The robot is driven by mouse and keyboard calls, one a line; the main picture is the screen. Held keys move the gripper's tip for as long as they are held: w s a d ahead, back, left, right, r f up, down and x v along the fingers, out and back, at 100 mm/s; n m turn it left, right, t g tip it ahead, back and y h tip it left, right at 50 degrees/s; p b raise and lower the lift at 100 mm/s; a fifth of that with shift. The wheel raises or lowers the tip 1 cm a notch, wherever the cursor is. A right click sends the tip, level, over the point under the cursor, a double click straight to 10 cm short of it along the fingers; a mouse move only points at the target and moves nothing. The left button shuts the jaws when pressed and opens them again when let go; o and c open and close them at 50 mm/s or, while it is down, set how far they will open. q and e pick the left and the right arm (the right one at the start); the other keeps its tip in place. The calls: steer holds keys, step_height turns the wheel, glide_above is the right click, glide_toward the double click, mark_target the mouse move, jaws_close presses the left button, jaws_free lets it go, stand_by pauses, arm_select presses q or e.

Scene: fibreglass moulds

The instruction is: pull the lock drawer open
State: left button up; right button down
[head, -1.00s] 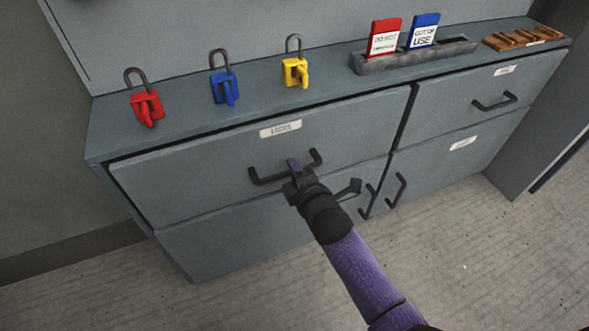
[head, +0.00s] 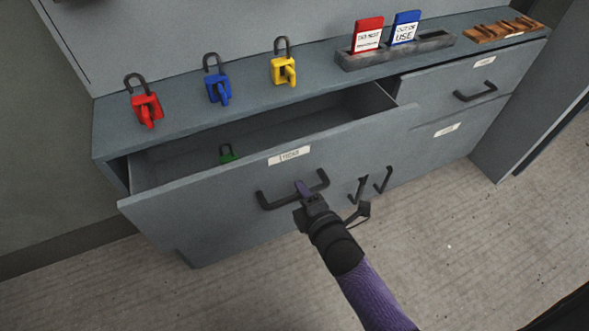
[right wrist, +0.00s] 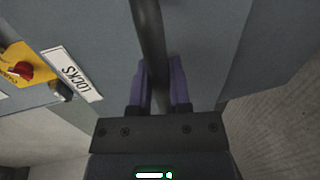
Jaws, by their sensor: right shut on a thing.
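The lock drawer (head: 215,198), a grey front with a white label, stands pulled partway out of the cabinet. Its inside shows, with a green padlock (head: 227,153) lying in it. My right gripper (head: 304,189) is shut on the drawer's dark bar handle (head: 276,199). My left gripper is not in view.
Red (head: 146,108), blue (head: 218,87) and yellow (head: 283,70) padlocks stand on the cabinet top. Red (head: 368,35) and blue (head: 405,27) tags stand in a grey holder (head: 438,42), beside a wooden rack (head: 503,31). The floor before the cabinet is clear.

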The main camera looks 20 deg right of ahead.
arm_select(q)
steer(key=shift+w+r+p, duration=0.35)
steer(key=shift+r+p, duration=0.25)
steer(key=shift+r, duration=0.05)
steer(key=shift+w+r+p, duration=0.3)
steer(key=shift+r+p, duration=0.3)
arm_select(e)
steer(key=f+v, duration=0.1)
steer(key=v, duration=0.6)
steer(key=shift+s+f, duration=0.25)
steer(key=shift+s, duration=0.35)
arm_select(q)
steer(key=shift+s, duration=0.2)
arm_select(e)
steer(key=c, duration=0.6)
jaws_free()
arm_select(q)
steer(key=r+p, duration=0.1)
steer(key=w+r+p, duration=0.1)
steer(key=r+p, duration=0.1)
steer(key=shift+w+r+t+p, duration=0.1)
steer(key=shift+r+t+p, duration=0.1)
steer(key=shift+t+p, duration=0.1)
arm_select(e)
steer(key=v, duration=1)
